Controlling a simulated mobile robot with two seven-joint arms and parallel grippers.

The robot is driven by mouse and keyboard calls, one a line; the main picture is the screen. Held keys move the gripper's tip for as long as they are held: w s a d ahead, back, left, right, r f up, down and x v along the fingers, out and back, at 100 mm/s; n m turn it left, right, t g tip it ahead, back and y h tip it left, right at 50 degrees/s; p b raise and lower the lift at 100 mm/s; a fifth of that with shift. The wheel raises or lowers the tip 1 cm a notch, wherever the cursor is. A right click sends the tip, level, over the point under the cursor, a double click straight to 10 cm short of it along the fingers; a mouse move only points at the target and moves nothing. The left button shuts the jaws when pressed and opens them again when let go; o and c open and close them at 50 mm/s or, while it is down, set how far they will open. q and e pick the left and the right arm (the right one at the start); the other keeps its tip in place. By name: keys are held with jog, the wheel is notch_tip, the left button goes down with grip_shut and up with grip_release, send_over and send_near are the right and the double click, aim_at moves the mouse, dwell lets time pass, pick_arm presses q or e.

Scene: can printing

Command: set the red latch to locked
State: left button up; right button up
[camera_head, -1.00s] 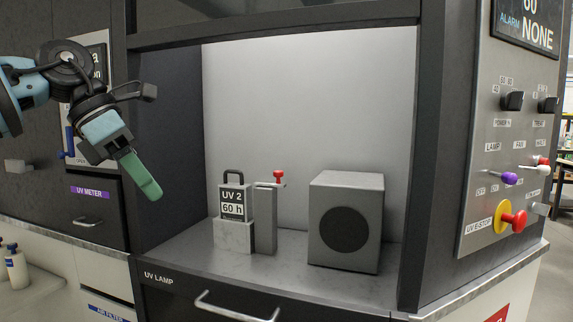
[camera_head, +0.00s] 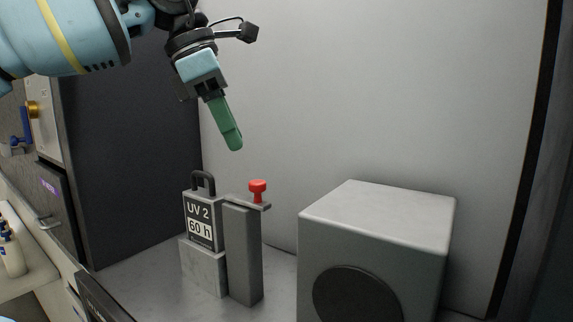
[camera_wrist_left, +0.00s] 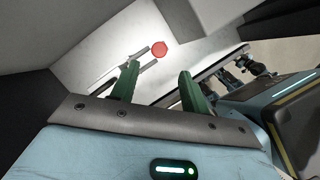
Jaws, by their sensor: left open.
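The red latch (camera_head: 257,190) is a red knob on a flat grey arm, on top of a grey post (camera_head: 243,253). The post stands beside a block labelled "UV 2 60 h" (camera_head: 203,220) with a dark handle. My left gripper (camera_head: 232,143) is above and a little left of the red knob, pointing down, apart from it. In the left wrist view the red knob (camera_wrist_left: 159,49) shows beyond the two green fingers (camera_wrist_left: 157,82), which are spread with nothing between them. My right gripper is not in view.
A grey box with a round dark grille (camera_head: 375,250) stands right of the post. The bay's pale back wall (camera_head: 370,100) is behind, and a dark side wall (camera_head: 130,150) is at left. There is free space above the post and box.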

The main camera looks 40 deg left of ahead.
aim_at(256, 181)
pick_arm(q)
jog(key=x, duration=0.7)
jog(key=shift+w+d+f, duration=0.1)
jog(key=shift+w+f, duration=0.2)
grip_shut()
dwell(0.4)
